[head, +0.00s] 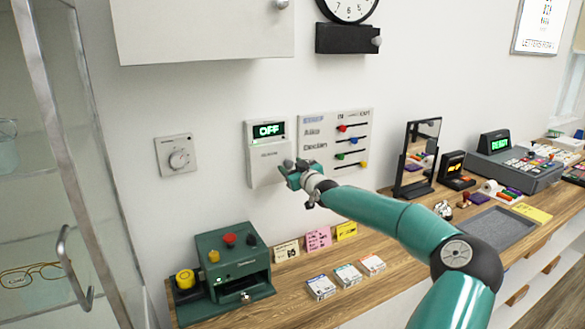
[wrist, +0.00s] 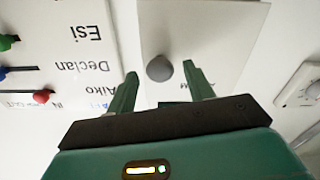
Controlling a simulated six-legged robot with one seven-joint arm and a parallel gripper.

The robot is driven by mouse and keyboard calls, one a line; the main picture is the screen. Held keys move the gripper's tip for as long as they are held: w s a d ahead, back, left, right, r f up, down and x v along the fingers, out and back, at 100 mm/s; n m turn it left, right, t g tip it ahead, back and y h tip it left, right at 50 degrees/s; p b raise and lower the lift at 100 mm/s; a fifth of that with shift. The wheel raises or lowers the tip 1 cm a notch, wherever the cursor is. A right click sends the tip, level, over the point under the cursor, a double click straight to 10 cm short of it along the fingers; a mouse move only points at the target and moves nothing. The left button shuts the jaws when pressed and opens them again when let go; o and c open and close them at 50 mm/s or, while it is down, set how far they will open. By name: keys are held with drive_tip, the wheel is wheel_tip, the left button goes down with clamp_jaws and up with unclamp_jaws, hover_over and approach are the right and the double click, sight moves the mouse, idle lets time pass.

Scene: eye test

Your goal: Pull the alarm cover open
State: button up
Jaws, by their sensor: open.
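The alarm box (head: 265,132) is a white wall panel with a lit green "OFF" display. Its white cover (head: 262,169) is the lower part and looks shut. My gripper (head: 289,168) is at the cover's lower right. The wrist view is upside down. There the cover (wrist: 220,28) carries a round grey knob (wrist: 159,68). My gripper's two green fingers are open, one on each side of the knob, with a gap to each. I cannot tell how deep the knob sits between them.
A slider board (head: 335,125) with names and coloured knobs is just right of the alarm box. A thermostat dial (head: 177,155) is to the left. Below, the wooden counter holds a green machine (head: 232,262), note cards and small boxes. A glass cabinet (head: 75,150) stands at far left.

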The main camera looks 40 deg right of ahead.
clamp_jaws()
